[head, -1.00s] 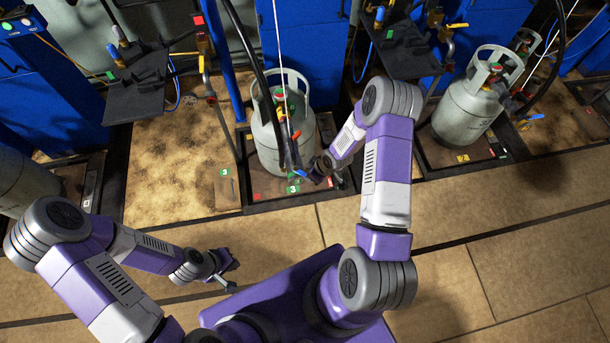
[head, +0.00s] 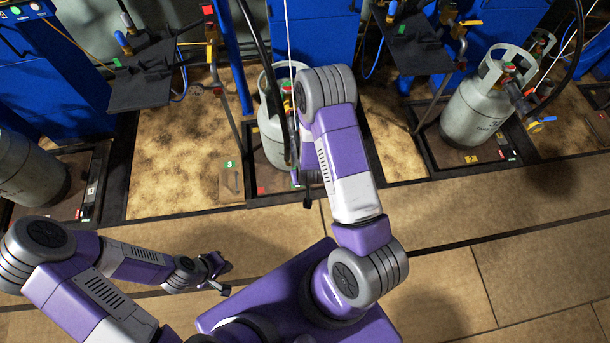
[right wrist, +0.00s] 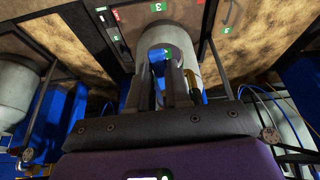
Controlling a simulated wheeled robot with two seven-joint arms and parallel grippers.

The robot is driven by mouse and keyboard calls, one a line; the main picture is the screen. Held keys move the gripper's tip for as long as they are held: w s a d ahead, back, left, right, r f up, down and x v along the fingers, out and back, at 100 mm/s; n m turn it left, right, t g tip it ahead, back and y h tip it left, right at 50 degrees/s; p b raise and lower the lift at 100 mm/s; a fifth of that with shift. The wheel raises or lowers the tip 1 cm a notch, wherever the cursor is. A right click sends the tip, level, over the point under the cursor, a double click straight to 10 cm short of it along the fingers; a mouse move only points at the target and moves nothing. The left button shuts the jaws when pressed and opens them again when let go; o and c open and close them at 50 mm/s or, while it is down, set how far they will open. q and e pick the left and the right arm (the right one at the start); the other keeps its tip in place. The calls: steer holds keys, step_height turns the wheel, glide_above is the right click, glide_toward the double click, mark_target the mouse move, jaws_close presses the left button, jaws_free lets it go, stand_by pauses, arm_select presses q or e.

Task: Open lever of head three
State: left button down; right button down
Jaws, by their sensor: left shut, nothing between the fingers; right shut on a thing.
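The grey gas cylinder (head: 271,135) of scale three stands upright, partly behind my right arm in the head view. A black hose (head: 278,105) runs down beside it to filling head three, which my right arm mostly hides. The head's lever cannot be made out clearly. In the right wrist view my right gripper (right wrist: 173,82) is shut, with a blue part (right wrist: 158,68) near its fingers and the cylinder (right wrist: 178,42) beyond. What exactly it grips is unclear, apparently part of head three. My left gripper (head: 224,276) is shut and empty, low over the floor.
A second cylinder (head: 478,108) stands on the scale to the right, another (head: 28,168) at the left edge. Black shelves (head: 148,75) and blue cabinets (head: 312,45) stand behind. The tiled floor (head: 520,230) in front is clear.

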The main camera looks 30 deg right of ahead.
steer(key=shift+w+a+m, duration=0.1)
steer(key=shift+a+m, duration=0.05)
steer(key=shift+m, duration=0.25)
steer(key=c, duration=1)
jaws_free()
steer(key=shift+c, duration=0.2)
steer(key=shift+r, duration=0.1)
steer(key=p+v, duration=0.3)
steer(key=v, duration=0.4)
steer(key=shift+r, duration=0.15)
steer(key=shift+a, duration=0.1)
